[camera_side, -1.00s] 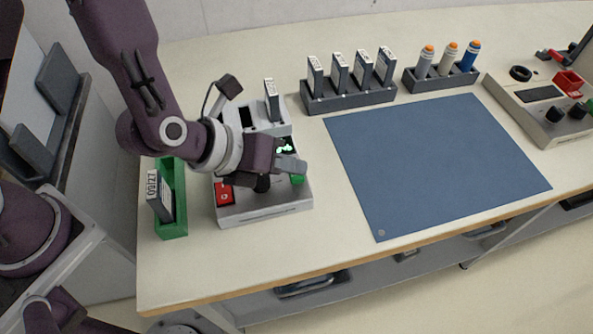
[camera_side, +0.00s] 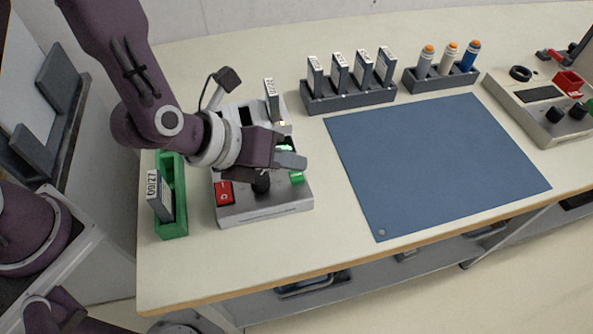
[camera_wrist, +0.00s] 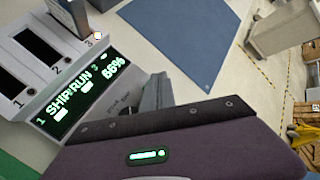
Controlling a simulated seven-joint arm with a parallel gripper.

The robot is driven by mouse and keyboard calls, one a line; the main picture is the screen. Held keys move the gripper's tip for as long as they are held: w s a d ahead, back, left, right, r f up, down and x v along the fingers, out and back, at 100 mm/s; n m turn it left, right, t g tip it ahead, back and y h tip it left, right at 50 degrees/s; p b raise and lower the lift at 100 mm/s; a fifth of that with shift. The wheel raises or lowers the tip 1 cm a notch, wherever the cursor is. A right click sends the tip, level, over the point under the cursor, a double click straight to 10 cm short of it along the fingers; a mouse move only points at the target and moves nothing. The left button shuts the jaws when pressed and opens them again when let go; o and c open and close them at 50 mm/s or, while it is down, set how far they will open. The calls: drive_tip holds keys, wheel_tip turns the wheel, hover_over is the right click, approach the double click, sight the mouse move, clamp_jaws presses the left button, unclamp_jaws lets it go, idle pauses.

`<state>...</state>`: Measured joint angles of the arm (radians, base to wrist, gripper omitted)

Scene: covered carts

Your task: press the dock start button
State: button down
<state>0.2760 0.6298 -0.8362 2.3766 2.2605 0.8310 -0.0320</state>
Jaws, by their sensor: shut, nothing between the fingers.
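The dock (camera_side: 265,207) is a grey console with a green button (camera_side: 297,178), a red button (camera_side: 224,193) and a black knob (camera_side: 261,183). My gripper (camera_side: 292,160) is shut and empty, its fingertips just above and behind the green button, apparently apart from it. In the wrist view the shut fingers (camera_wrist: 157,92) are beside the dock's display (camera_wrist: 82,92), which reads "SHIP RUN" and "66%". The green button is hidden in the wrist view.
A green holder (camera_side: 172,227) with a labelled cartridge (camera_side: 159,196) stands left of the dock. A grey rack (camera_side: 348,98) of several cartridges and a rack of three bottles (camera_side: 440,80) stand behind. A blue mat (camera_side: 435,165) lies clear at right.

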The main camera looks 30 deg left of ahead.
drive_tip(key=shift+r, duration=0.1)
drive_tip(key=shift+r, duration=2.45)
wheel_tip(320, 180, up, 6)
hover_over(291, 176)
drive_tip(key=shift+s+d+r, duration=0.1)
drive_tip(key=shift+r, duration=0.4)
drive_tip(key=w+d+r, duration=0.3)
drive_tip(key=w+d, duration=0.3)
drive_tip(key=shift+d, duration=0.3)
